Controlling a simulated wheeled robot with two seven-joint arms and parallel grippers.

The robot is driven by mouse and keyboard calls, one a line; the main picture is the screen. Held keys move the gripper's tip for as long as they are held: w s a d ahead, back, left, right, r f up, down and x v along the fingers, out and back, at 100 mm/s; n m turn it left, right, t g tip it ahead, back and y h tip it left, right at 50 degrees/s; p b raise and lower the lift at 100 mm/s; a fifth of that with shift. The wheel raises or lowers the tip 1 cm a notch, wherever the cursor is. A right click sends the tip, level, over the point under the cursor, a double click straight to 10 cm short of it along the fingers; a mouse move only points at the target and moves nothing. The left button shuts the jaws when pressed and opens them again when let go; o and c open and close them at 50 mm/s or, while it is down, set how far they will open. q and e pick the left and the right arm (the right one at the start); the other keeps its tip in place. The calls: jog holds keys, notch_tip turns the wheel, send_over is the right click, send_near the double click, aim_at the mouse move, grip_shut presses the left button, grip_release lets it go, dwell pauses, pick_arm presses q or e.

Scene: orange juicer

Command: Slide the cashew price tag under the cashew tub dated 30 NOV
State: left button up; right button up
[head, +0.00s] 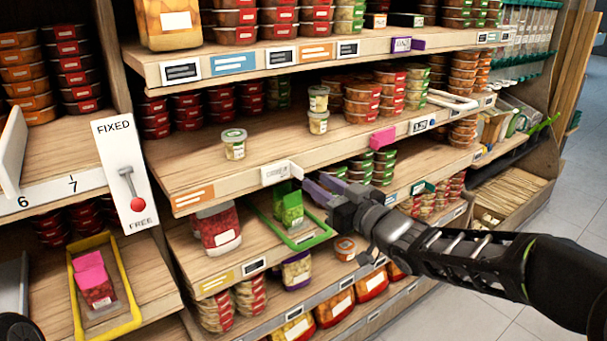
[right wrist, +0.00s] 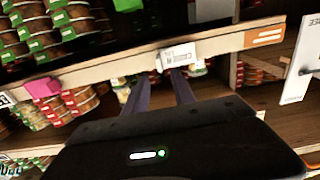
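The white price tag (head: 277,172) sits on the front edge of the middle shelf; its print is too small to read surely. It also shows in the right wrist view (right wrist: 179,54). My right gripper (head: 312,187) is at the shelf edge just right of the tag, its two purple fingers apart and nothing between them. In the right wrist view one finger tip is close under the tag; I cannot tell whether it touches. A small clear tub (head: 233,144) stands alone on that shelf. Two similar tubs (head: 318,110) are stacked further right. Their dates are unreadable.
An orange-striped tag (head: 194,197) is left on the same edge, and a pink tag (head: 382,138) is right. A green frame (head: 305,240) juts out below. A FIXED/FREE lever panel (head: 122,165) stands at left. Shelf space around the lone tub is clear.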

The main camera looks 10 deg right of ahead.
aim_at(302, 173)
jog(key=x, duration=0.6)
jog(key=shift+w, duration=0.1)
grip_shut()
dwell(1.3)
